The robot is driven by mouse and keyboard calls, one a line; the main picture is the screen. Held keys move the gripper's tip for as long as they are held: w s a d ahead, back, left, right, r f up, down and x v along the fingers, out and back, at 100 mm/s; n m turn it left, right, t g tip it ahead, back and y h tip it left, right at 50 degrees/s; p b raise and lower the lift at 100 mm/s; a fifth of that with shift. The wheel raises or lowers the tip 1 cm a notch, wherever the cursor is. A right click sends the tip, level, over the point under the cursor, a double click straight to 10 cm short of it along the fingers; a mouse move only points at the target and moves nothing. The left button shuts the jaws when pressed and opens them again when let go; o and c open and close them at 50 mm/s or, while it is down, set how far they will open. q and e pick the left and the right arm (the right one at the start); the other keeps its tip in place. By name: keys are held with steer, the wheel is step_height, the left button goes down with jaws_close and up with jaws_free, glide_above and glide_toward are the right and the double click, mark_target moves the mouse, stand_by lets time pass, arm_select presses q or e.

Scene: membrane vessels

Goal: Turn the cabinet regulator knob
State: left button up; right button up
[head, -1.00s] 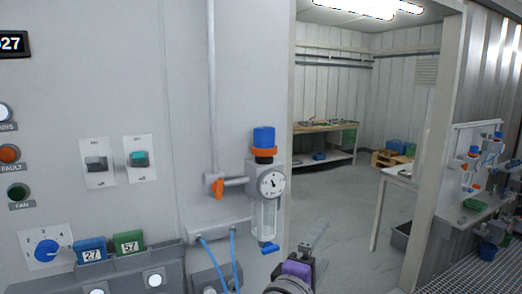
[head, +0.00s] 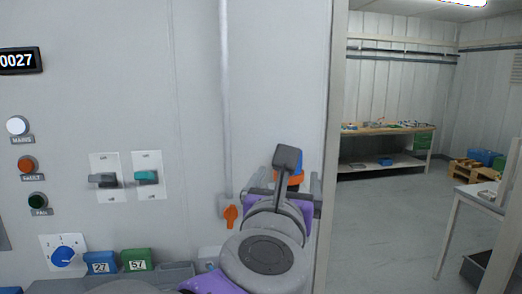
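The regulator on the cabinet wall is mostly hidden behind my arm. Only a sliver of its blue knob (head: 299,160) and part of the orange ring (head: 296,180) below it show. Grey gripper parts show on both sides of the ring. I cannot tell whether the fingers touch the knob or how far apart they are. The gauge and bowl are hidden. My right gripper is not in view.
An orange valve handle (head: 231,216) is close left of my wrist. A blue selector dial (head: 63,256), two switches, including a teal one (head: 146,177), and blue and green numbered blocks are further left. The doorway right of the cabinet opens onto clear floor (head: 390,215).

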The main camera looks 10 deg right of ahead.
arm_select(q)
steer(key=shift+n, duration=0.3)
steer(key=x, duration=0.5)
steer(key=p+x, duration=0.1)
steer(key=x, duration=0.4)
steer(key=shift+w+a+r+p, duration=0.15)
steer(key=shift+w+p, duration=0.15)
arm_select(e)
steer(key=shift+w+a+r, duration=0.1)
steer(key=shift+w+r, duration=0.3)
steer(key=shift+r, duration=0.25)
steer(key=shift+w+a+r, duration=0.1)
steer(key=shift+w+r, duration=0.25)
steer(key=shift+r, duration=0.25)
arm_select(q)
steer(key=c, duration=1.4)
